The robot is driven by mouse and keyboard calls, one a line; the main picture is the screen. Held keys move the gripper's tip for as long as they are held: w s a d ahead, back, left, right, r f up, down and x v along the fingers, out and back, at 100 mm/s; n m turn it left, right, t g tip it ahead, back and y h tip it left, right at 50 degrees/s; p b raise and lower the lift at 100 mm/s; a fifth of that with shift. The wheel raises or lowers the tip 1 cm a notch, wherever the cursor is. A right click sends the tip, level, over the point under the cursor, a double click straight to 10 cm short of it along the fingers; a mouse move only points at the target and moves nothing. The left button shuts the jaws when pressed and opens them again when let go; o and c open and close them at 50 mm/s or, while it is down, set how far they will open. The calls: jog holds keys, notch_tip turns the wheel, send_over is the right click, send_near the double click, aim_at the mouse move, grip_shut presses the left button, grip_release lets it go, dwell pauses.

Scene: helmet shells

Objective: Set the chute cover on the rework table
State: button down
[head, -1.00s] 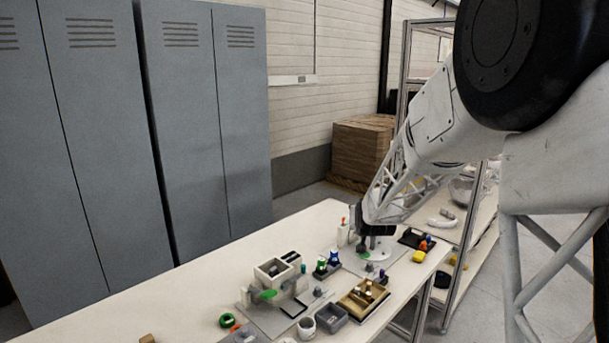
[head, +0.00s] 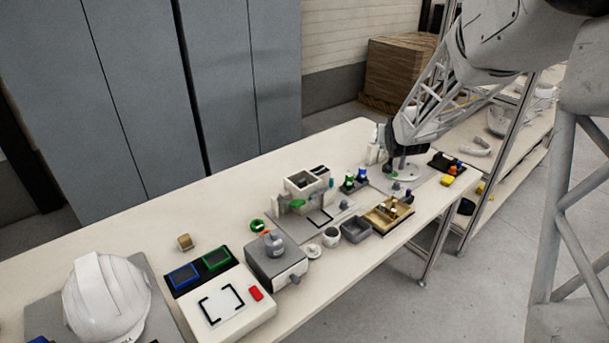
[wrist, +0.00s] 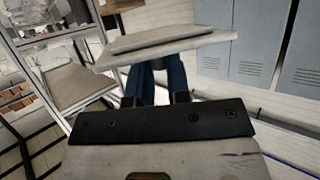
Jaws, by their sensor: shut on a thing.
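In the wrist view a pale flat plate (wrist: 190,40), with a darker slab on top, spans across in front of my gripper (wrist: 155,98). I take this plate as the chute cover; my gripper is shut on it, though the grip itself is hard to see. In the head view the dark end of my arm, my gripper (head: 397,156), is low over the far right part of a long pale table (head: 225,205). I cannot tell which table is the rework table.
A tan tray (head: 375,216), a grey bin (head: 355,228) and a grey box (head: 275,262) stand along the table. A white helmet (head: 105,295) sits at the near left. Shelves with white shells (head: 475,148) stand at right. The table's back left strip is mostly clear.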

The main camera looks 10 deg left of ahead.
jog(key=s+a+f+n+g+y, duration=0.4)
jog(key=s+a+n+y, duration=0.1)
jog(key=s+a, duration=0.4)
jog(key=s+a+f+n+g+y, duration=0.3)
jog(key=s+a+n+y, duration=0.3)
jog(key=s+a, duration=0.4)
jog(key=shift+s+a+f+n+g, duration=0.25)
jog(key=shift+s+f+n+g, duration=0.15)
jog(key=shift+s+n+g, duration=0.4)
jog(key=w+a+f, duration=0.1)
jog(key=w+a, duration=0.3)
jog(key=w, duration=0.9)
jog(key=shift+w+a+f+t, duration=0.15)
jog(key=shift+w+a+t, duration=0.05)
jog(key=shift+w+t, duration=0.1)
jog(key=shift+w+a+f, duration=0.15)
jog(key=shift+w+f, duration=0.25)
jog(key=shift+f, duration=0.4)
jog(key=shift+w+a+f, duration=0.15)
jog(key=shift+w+f, duration=0.25)
jog(key=shift+f, duration=0.4)
jog(key=shift+f, duration=0.25)
